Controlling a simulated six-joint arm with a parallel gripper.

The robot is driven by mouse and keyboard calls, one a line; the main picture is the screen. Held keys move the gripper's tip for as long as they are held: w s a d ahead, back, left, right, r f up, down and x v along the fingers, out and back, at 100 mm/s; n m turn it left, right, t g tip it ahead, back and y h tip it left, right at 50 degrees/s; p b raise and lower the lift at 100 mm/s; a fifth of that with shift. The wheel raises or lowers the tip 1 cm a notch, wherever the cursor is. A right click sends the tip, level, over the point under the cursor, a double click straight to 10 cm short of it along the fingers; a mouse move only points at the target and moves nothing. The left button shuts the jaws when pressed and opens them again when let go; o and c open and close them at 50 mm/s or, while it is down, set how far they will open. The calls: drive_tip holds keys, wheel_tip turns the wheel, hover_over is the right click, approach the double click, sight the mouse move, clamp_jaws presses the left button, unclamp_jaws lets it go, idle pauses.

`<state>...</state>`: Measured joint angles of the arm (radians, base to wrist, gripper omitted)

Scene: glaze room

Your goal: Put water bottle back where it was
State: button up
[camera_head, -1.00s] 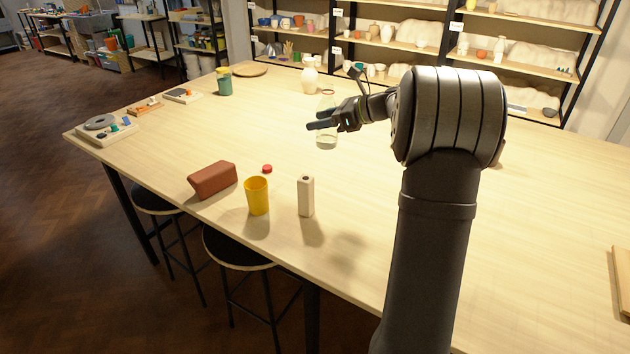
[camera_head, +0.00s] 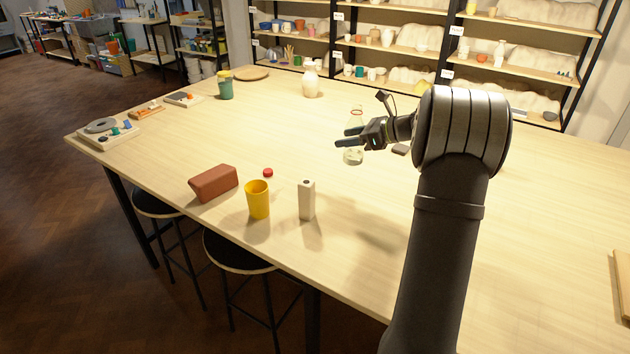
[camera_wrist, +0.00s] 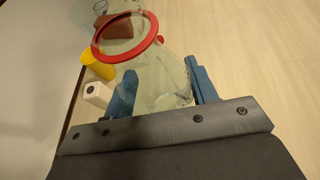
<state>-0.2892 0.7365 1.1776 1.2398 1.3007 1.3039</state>
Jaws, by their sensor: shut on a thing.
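The water bottle is clear, with a red ring round its open mouth. Its lower end (camera_head: 353,157) shows below my gripper (camera_head: 347,137) in the head view, and the red ring shows above the fingers. In the wrist view the clear body (camera_wrist: 162,78) lies between my two blue fingers, with the mouth towards the camera. My gripper is shut on the bottle. My fingers hide its middle in the head view, and I cannot tell its exact height over the table. A red cap (camera_head: 268,172) lies on the table near the front edge.
A brown-red block (camera_head: 213,183), a yellow cup (camera_head: 258,200) and a pale box-shaped bottle (camera_head: 306,200) stand near the front edge. A cream vase (camera_head: 311,85) and a green jar (camera_head: 225,85) stand farther back. A small dark thing (camera_head: 400,149) lies beside my gripper. The right half looks mostly clear.

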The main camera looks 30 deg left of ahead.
sight(346, 158)
drive_tip(key=shift+s+a+f, duration=0.3)
drive_tip(key=shift+a+f, duration=1.55)
drive_tip(key=shift+a, duration=0.05)
drive_tip(key=shift+s+a+f, duration=0.3)
drive_tip(key=shift+a+f, duration=1.55)
drive_tip(key=shift+a, duration=0.05)
drive_tip(key=shift+s+a+f, duration=0.3)
drive_tip(key=shift+a+f, duration=1.55)
drive_tip(key=shift+a, duration=0.05)
drive_tip(key=shift+f, duration=0.1)
drive_tip(key=o, duration=1.1)
drive_tip(key=shift+f, duration=0.1)
drive_tip(key=shift+w+d+r, duration=0.1)
drive_tip(key=shift+d+r, duration=0.25)
drive_tip(key=v, duration=1.1)
drive_tip(key=shift+d, duration=0.15)
